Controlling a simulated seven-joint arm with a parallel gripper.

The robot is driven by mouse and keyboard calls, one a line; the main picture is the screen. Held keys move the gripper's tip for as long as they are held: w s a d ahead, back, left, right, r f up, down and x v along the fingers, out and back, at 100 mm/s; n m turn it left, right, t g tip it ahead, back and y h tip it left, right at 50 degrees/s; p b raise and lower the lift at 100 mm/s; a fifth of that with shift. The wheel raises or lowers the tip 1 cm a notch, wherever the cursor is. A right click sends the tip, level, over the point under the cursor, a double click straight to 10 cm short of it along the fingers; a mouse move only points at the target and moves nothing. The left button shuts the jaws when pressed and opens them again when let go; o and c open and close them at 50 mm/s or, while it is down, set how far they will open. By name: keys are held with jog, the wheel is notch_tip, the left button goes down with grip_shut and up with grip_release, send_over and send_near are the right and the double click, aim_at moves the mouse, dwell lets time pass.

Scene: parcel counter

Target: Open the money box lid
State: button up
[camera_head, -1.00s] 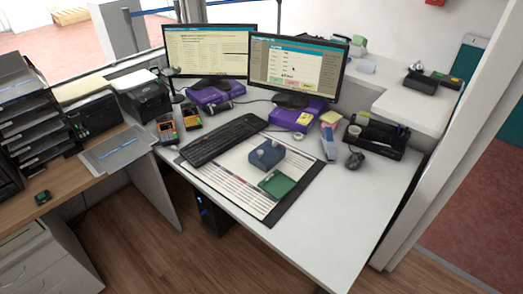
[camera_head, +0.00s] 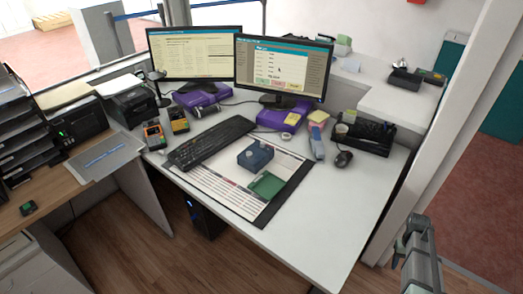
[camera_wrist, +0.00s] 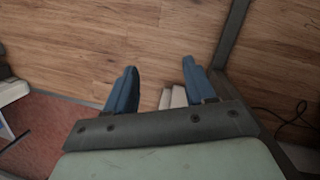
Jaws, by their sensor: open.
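A small dark blue box (camera_head: 255,156) with light round shapes on top sits on the desk mat, in front of the keyboard. A green, shallow tray-like piece (camera_head: 267,185) lies close to its front right. I cannot tell which of the two is the money box, or which part is its lid. My gripper shows in the wrist view (camera_wrist: 160,88), its two blue fingers apart with nothing held between them. It points at the wooden floor, away from the blue box. Part of my arm shows at the lower right of the head view.
The keyboard (camera_head: 212,143) lies left of the blue box. Two monitors (camera_head: 284,68) stand behind. Card terminals (camera_head: 154,134), a stapler-like item (camera_head: 317,142), a mouse (camera_head: 343,159) and a black organizer (camera_head: 365,136) surround the mat (camera_head: 221,195). The desk's front right is clear.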

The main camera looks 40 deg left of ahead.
jog(key=w+a+r+n+t, duration=0.1)
jog(key=w+a+r, duration=0.3)
jog(key=w+r, duration=0.4)
jog(key=w+a+r+t, duration=0.1)
jog(key=w+a+r, duration=0.3)
jog(key=w+r, duration=0.4)
jog(key=w+a+r+n+t, duration=0.1)
jog(key=w+a+r, duration=0.1)
jog(key=a+r, duration=0.85)
jog(key=n+y, duration=0.2)
jog(key=n, duration=0.1)
send_near(249, 153)
jog(key=shift+g, duration=0.4)
jog(key=f, duration=0.8)
jog(key=shift+w+f, duration=0.15)
jog(key=shift+w, duration=0.2)
jog(key=shift+c, duration=0.5)
